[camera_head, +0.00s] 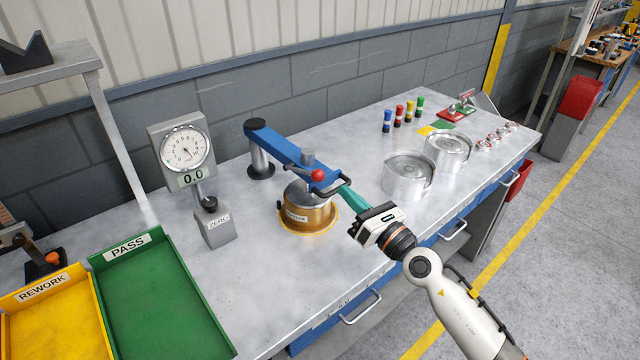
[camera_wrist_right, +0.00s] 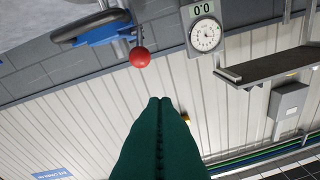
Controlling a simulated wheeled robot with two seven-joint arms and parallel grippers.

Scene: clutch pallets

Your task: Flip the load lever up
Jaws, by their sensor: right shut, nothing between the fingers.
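The load lever's red ball knob (camera_head: 318,175) sits near the front end of the blue swing arm (camera_head: 285,148), above a gold-rimmed round fixture (camera_head: 308,218) on the bench. In the right wrist view the red knob (camera_wrist_right: 139,57) shows just beyond my fingertips, slightly to the left. My right gripper (camera_head: 346,196) has green fingers pressed together, with nothing between them. It is just right of the knob, near the black handle (camera_head: 345,184) at the arm's end. Whether it touches the handle cannot be told. My left gripper is not in view.
A dial gauge (camera_head: 184,149) reading 0.0 stands left of the fixture. Green PASS (camera_head: 133,249) and yellow REWORK (camera_head: 42,289) trays lie at front left. Silver round parts (camera_head: 408,184) and coloured cylinders (camera_head: 398,109) stand to the right. Bare bench lies in front of the fixture.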

